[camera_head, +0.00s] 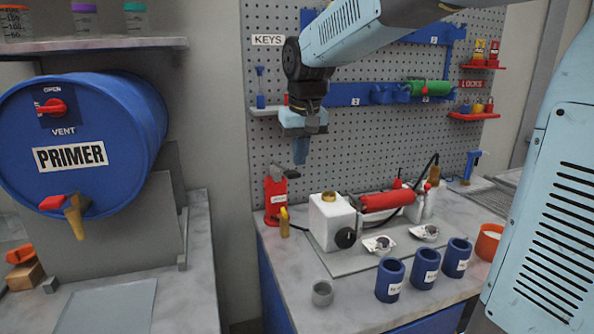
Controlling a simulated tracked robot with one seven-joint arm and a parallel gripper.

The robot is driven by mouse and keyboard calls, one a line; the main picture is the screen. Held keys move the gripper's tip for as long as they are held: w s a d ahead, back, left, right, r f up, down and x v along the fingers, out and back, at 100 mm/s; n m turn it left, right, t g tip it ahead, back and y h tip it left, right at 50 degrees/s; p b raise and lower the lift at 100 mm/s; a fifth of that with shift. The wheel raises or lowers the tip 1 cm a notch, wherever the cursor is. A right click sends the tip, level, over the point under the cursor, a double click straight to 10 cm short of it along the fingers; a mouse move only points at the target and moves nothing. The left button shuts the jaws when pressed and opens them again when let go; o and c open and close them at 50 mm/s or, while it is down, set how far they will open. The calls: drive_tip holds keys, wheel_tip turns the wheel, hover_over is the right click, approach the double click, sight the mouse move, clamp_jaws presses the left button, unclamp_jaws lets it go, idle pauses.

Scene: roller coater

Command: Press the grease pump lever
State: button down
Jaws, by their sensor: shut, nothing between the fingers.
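My gripper (301,152) hangs pointing down in front of the pegboard, with its fingers shut and nothing between them. Below and to its left, a small red device (274,200) with a dark grey top part (284,172) stands upright at the bench's back left corner. It looks like the grease pump with its lever, but I cannot tell for sure. A small yellow piece (285,222) is at its right side. My gripper is above the device, apart from it in the picture.
A blue PRIMER drum (85,135) is on the left. The pegboard (275,120) rises behind.

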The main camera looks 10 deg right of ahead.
drive_tip(key=shift+s+d+r, duration=0.1)
drive_tip(key=shift+s+r, duration=0.3)
drive_tip(key=shift+r, duration=0.35)
drive_tip(key=shift+s+d+r, duration=0.1)
drive_tip(key=shift+s+r, duration=0.3)
drive_tip(key=shift+r, duration=0.35)
drive_tip(key=s+d+f+m+t, duration=0.1)
drive_tip(key=s+d+f, duration=0.2)
drive_tip(key=s+d, duration=0.4)
drive_tip(key=s+d+f+m+t, duration=0.1)
drive_tip(key=s+d, duration=0.5)
drive_tip(key=s, duration=0.7)
wheel_tip(320, 180, down, 3)
drive_tip(key=shift+d+r+t, duration=0.1)
drive_tip(key=shift+d+t, duration=0.25)
drive_tip(key=shift+t, duration=0.15)
